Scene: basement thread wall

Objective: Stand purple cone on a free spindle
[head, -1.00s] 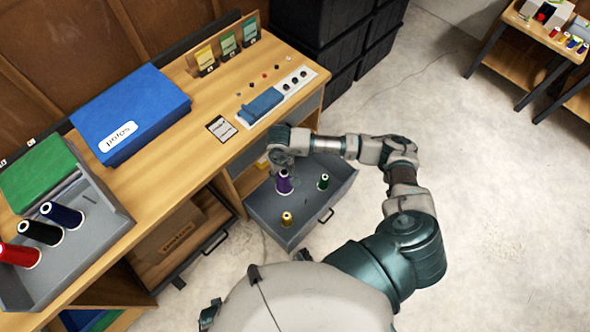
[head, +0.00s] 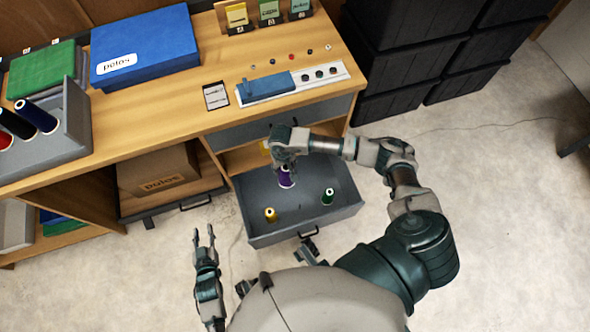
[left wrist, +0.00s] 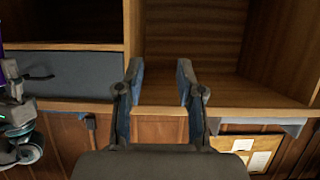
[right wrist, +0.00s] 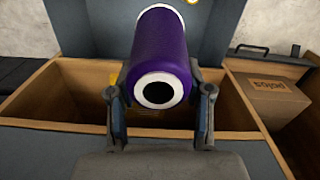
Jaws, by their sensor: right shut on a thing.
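The purple cone (head: 287,178) is in my right gripper (head: 285,160), over the back of the open grey drawer (head: 303,233). In the right wrist view the purple cone (right wrist: 160,62) sits between the fingers, its white-ringed end facing the camera. I cannot tell whether its base touches the drawer floor. My left gripper (head: 204,238) is open and empty, left of the drawer. In the left wrist view its fingers (left wrist: 160,85) are apart, with nothing between them. A grey rack (head: 72,140) on the bench bears red, black and navy cones (head: 36,116). I make out no free spindle.
A yellow cone (head: 270,214) and a green cone (head: 328,196) stand in the drawer. A blue box (head: 145,45), a card (head: 215,95) and a white strip with a blue block (head: 266,87) lie on the bench.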

